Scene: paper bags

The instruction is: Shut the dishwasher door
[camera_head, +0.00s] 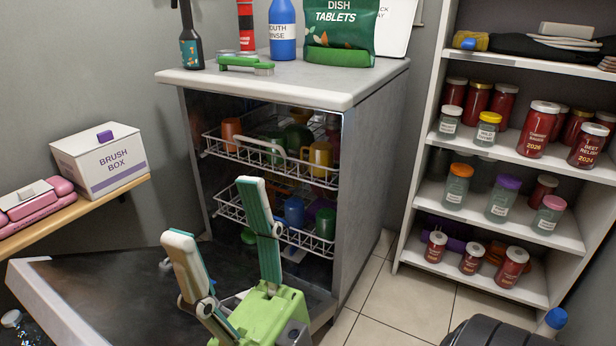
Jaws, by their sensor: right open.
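The dishwasher (370,150) stands in the middle under a pale top, its front open. Its door (100,283) is folded down, dark inside with a pale edge, and reaches toward the lower left. The upper rack (235,152) and lower rack (232,212) hold cups and dishes and sit within or near the opening. My right gripper (215,209) is green with two pale, teal-lined fingers spread apart and empty. It shows in front of the racks, over the door in the picture; I cannot tell whether it touches the door. My left gripper is not in view.
A brush box (100,162) stands on a wooden shelf (125,186) at the left. Bottles, a green brush (245,65) and a tablets bag (341,30) stand on the dishwasher top. A shelf unit (425,165) with jars stands at the right. Tiled floor (400,300) shows between them.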

